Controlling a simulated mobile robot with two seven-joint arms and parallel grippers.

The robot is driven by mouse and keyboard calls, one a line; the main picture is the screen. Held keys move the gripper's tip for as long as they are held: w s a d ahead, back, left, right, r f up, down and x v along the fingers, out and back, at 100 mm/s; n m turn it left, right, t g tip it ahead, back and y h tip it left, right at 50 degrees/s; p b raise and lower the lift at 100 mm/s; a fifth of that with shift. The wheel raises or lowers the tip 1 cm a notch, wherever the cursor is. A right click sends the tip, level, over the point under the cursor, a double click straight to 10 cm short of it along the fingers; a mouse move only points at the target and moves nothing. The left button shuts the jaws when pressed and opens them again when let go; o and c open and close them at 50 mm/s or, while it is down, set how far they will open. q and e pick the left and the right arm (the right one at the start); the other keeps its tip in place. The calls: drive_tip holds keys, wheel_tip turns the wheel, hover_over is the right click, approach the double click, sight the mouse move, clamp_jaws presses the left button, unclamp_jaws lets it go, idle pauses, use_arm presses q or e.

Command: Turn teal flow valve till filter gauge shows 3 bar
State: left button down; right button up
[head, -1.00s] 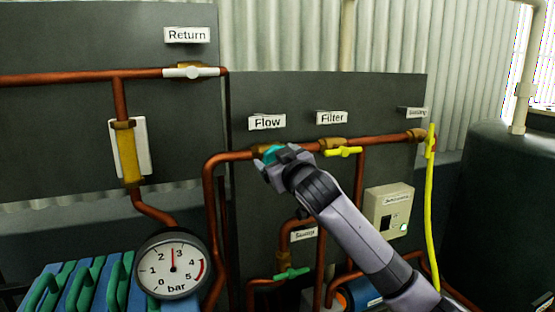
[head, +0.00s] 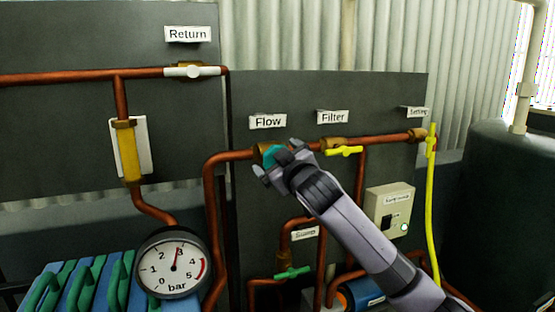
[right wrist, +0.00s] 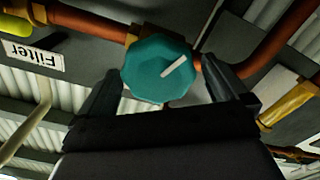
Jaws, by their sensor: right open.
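The teal flow valve (head: 271,153) is a round knob on the copper pipe under the Flow label (head: 267,121). In the right wrist view the knob (right wrist: 160,70) shows a white pointer mark slanting up to the right. My right gripper (head: 277,160) is open at the knob, with one finger on each side of it; I cannot tell whether they touch it. The gripper partly hides the knob in the head view. The round white gauge (head: 172,266) marked bar has its red needle between 2 and 3, close to 3. My left gripper is not in view.
A yellow lever valve (head: 343,151) sits just right of my gripper, under the Filter label (head: 332,117). A green valve (head: 292,273) is below. A white-handled valve (head: 192,71) is at the Return label. A switch box (head: 391,213) stands right of my arm.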

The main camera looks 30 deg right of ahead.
drive_tip(key=b+v, duration=0.1)
drive_tip(key=v, duration=0.5)
drive_tip(key=shift+s, duration=0.25)
drive_tip(key=shift+a, duration=0.1)
drive_tip(key=s+a+f+g+y, duration=0.1)
drive_tip(key=s+a+f+g, duration=0.25)
drive_tip(key=f, duration=0.75)
drive_tip(key=s+a+f+g+y, duration=0.1)
drive_tip(key=s+a+f+g, duration=0.3)
drive_tip(key=f, duration=0.7)
drive_tip(key=s+a+f+m+g+y, duration=0.1)
drive_tip(key=s+a+f+g, duration=0.2)
drive_tip(key=s+f, duration=0.7)
drive_tip(key=s+a+f+g+y, duration=0.1)
drive_tip(key=s+a+f+g, duration=0.4)
drive_tip(key=s, duration=1)
drive_tip(key=w+a+f+t+y, duration=0.1)
drive_tip(key=w+f+t+y, duration=0.1)
drive_tip(key=w+f+t, duration=0.4)
drive_tip(key=shift+w+f+t, duration=0.35)
drive_tip(key=shift+f+t, duration=0.8)
drive_tip(key=shift+f, duration=0.7)
drive_tip(key=shift+a, duration=0.15)
